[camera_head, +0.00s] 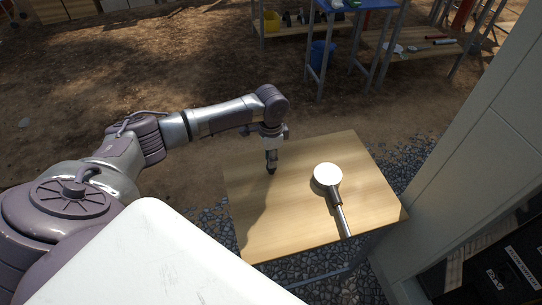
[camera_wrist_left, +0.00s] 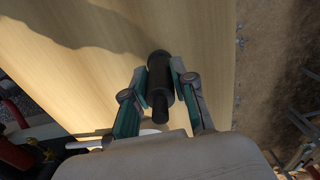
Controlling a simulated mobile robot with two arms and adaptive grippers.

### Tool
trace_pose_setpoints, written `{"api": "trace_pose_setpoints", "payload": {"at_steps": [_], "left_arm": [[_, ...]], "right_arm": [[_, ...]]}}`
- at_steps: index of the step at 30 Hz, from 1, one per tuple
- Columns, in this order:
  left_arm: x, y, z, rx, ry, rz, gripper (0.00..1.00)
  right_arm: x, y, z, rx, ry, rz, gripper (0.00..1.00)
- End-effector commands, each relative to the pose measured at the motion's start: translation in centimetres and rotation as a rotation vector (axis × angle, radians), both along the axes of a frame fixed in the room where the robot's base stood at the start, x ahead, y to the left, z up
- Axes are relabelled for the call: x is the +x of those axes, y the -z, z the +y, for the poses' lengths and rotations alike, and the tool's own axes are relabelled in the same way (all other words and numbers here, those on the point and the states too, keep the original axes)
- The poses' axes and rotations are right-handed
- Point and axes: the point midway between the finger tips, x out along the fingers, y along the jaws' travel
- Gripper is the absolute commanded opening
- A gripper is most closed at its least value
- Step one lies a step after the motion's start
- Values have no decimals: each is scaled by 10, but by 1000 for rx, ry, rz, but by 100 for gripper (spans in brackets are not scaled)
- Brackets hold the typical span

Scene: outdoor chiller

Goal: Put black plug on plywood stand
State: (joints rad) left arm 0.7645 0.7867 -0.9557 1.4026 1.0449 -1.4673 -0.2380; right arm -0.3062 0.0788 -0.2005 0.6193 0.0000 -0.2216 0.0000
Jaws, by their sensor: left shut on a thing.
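The black plug (camera_wrist_left: 160,85) is a dark cylinder with a narrower end. My left gripper (camera_wrist_left: 161,78) is shut on it, with one finger on each side, in the left wrist view. In the head view my left gripper (camera_head: 271,160) points down over the far left part of the plywood stand (camera_head: 275,225), with the black plug (camera_head: 271,168) at its tips. The stand's light wooden top also fills much of the left wrist view (camera_wrist_left: 90,55). I cannot tell whether the plug touches the top. My right gripper is not in view.
A round white-faced tool with a metal handle (camera_head: 328,180) lies on the right half of the stand. A tall pale cabinet (camera_head: 480,150) stands close on the right. Workbenches with a blue bucket (camera_head: 320,54) are farther back. The stand's front left is bare.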

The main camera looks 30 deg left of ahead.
Motion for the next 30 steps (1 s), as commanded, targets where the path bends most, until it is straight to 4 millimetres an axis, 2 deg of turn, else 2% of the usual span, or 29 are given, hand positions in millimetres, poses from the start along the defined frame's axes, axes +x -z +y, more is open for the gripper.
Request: {"api": "trace_pose_setpoints", "payload": {"at_steps": [3, 4, 8, 16, 20, 23, 30], "left_arm": [[0, 2, 0, -1, 0, 1, 0], [0, 1, 0, 0, 0, 0, 31], [0, 1, 0, 0, 0, 0, 51], [0, 1, 0, 0, 0, 0, 51], [1, -7, 0, -1, 0, -1, 51], [1, -21, 0, -2, 2, -2, 51], [1, -74, 0, -1, 2, -4, 51]], "right_arm": [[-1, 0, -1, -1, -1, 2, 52], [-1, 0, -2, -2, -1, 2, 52], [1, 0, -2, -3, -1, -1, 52], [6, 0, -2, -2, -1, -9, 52], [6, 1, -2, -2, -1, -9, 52], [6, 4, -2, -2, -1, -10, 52], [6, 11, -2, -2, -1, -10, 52]]}}
